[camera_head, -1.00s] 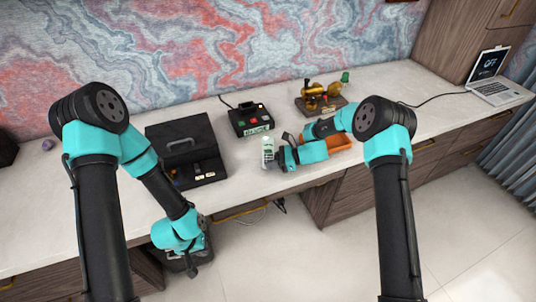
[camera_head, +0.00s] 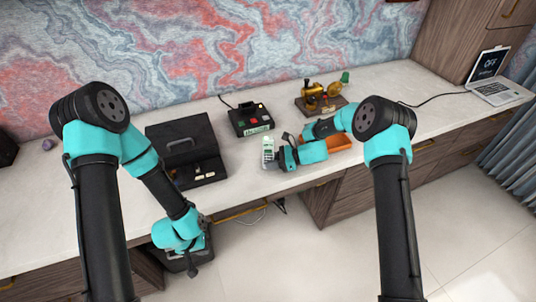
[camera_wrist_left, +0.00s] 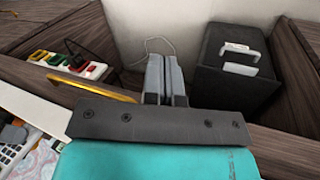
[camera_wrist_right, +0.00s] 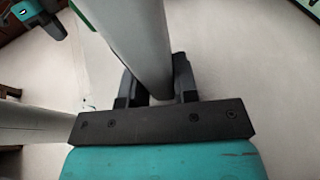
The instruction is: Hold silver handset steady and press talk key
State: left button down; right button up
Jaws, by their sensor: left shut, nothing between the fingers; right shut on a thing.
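The silver handset (camera_head: 268,153) is upright above the front part of the desk in the head view, its keypad face turned towards the camera. My right gripper (camera_head: 279,157) is shut on it from the right side. In the right wrist view the pale grey body of the handset (camera_wrist_right: 140,42) runs between the two fingers of that gripper (camera_wrist_right: 155,92); its keys, including the talk key, are not visible there. My left gripper (camera_head: 193,268) hangs low in front of the desk edge, well away from the handset. Its fingers (camera_wrist_left: 165,78) are together and empty in the left wrist view.
A black case (camera_head: 186,140) stands left of the handset. Behind the handset is a black box with coloured buttons (camera_head: 251,120). An orange tray (camera_head: 340,142) lies to its right, near a brass apparatus (camera_head: 320,99). A laptop (camera_head: 492,82) reading OFF is far right.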

aim_at(268, 151)
pick_arm(q)
jog(key=w+d+r+m+t+h, duration=0.2)
jog(key=w+d+r+m+t, duration=0.5)
jog(key=w+d+m, duration=0.45)
jog(key=w+d+r+m+t+h, duration=0.2)
jog(key=w+d+r+m+h, duration=0.2)
jog(key=d+r+m, duration=0.6)
notch_tip(268, 151, up, 2)
jog(key=shift+d+m+t+h, duration=0.35)
jog(key=shift+d+t+h, duration=0.05)
jog(key=shift+d+h, duration=0.1)
jog(key=shift+w, duration=0.15)
jog(key=w, duration=0.8)
jog(key=shift+w, duration=0.25)
jog(key=shift+w, duration=0.2)
dwell(0.7)
